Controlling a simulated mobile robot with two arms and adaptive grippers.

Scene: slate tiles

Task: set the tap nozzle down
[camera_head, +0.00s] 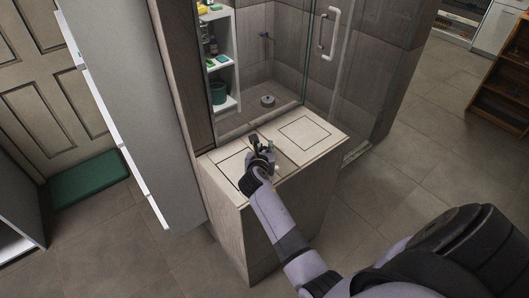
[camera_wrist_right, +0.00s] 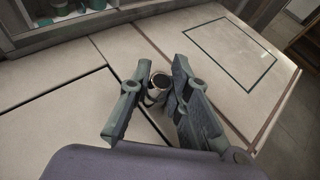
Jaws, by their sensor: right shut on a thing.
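The tap nozzle (camera_wrist_right: 157,84) is a small metallic cylinder with a dark round opening, seen between the two fingers in the right wrist view. My right gripper (camera_wrist_right: 161,78) is shut on it. In the head view my right gripper (camera_head: 260,152) is over the pale cabinet top (camera_head: 285,158), above its left half. The nozzle is too small and covered to make out clearly there. I cannot tell whether it touches the top. My left gripper is not in view.
The top bears two dark rectangular outlines; the right outlined area (camera_head: 304,133) is bare, and the left one (camera_head: 230,167) is partly covered by my arm. Behind stands a glass shower enclosure (camera_head: 290,60) with a white shelf (camera_head: 222,65). A tall grey panel (camera_head: 130,90) rises at left.

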